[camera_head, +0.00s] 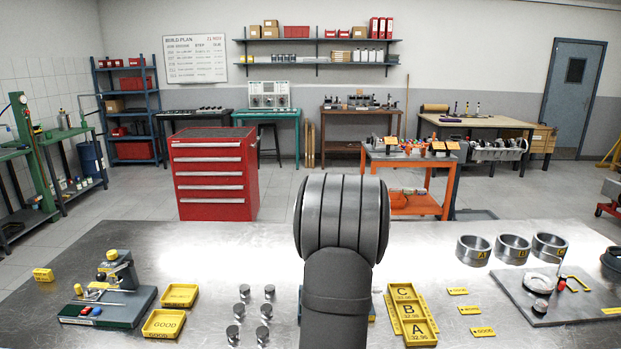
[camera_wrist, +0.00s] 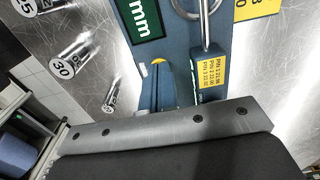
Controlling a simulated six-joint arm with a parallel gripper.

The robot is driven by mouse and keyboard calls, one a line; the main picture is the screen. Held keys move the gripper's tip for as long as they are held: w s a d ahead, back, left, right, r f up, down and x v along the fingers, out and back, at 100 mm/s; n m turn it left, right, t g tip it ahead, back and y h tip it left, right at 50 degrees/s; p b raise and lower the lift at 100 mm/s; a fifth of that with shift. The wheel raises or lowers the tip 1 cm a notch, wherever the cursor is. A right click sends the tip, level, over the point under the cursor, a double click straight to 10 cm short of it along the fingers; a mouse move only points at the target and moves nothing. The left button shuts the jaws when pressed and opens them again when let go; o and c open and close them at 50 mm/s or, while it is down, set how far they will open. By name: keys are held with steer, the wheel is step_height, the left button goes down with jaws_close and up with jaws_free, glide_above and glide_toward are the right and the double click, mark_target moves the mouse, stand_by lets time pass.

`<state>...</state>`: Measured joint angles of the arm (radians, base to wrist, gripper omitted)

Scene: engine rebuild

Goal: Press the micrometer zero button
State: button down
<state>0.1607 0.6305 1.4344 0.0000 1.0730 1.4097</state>
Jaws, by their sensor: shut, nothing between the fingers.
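In the wrist view, the micrometer stand is a blue base (camera_wrist: 170,45) with a green display (camera_wrist: 140,17) reading "mm". A bright metal U-shaped frame (camera_wrist: 208,38) stands at its top right. A small yellow button-like cap (camera_wrist: 158,61) shows just beyond the tip of my gripper (camera_wrist: 161,76), close to it in the picture; I cannot tell whether they touch. My gripper is shut and empty.
Several metal pins (camera_head: 264,311) stand left of my arm, and a yellow A-B-C tray (camera_head: 422,328) lies right of it. Metal rings (camera_head: 513,249) and a grey plate (camera_head: 580,302) are at right.

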steer(key=shift+f, duration=0.2)
steer(key=shift+r, duration=3.05)
steer(key=shift+f, duration=0.1)
steer(key=shift+f, duration=2.1)
